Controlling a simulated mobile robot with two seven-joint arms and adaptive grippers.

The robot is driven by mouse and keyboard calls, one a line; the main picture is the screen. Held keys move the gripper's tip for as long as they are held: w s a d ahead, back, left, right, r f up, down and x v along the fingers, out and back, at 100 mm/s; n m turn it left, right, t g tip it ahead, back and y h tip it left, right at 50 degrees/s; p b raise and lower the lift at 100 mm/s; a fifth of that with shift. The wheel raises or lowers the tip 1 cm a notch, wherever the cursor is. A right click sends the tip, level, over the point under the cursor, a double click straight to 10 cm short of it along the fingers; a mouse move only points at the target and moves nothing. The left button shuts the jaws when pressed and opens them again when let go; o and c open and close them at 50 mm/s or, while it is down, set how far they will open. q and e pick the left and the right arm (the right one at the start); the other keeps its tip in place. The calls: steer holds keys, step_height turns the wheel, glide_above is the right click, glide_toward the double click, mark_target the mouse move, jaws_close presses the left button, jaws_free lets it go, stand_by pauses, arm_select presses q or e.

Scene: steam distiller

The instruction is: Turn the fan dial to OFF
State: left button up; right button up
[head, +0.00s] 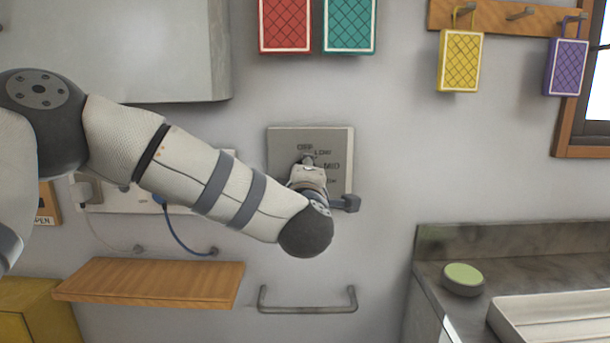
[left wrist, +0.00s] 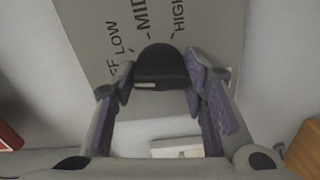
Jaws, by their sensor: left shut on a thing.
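The fan dial is a dark knob (left wrist: 163,62) on a grey wall plate (head: 340,138). The plate reads OFF, LOW and MID in the head view, with a lower label partly covered. In the left wrist view LOW, MID and HIGH show, with OFF cut by a finger. My left gripper (head: 309,168) is at the plate, also seen in the left wrist view (left wrist: 160,78). Its purple-padded fingers are shut on the dial, one on each side. A short pale mark shows on the knob; which label it points to I cannot tell. My right gripper is out of view.
A wooden shelf (head: 150,281) and a metal bar handle (head: 308,309) are below. A panel with plugs and cords (head: 105,200) lies behind my left arm. Red (head: 285,25) and teal (head: 349,25) pads hang above. A counter (head: 440,285) stands at right.

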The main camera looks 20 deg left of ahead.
arm_select(q)
steer(key=shift+n, duration=0.8)
steer(key=o, duration=1.2)
steer(key=shift+c, duration=0.2)
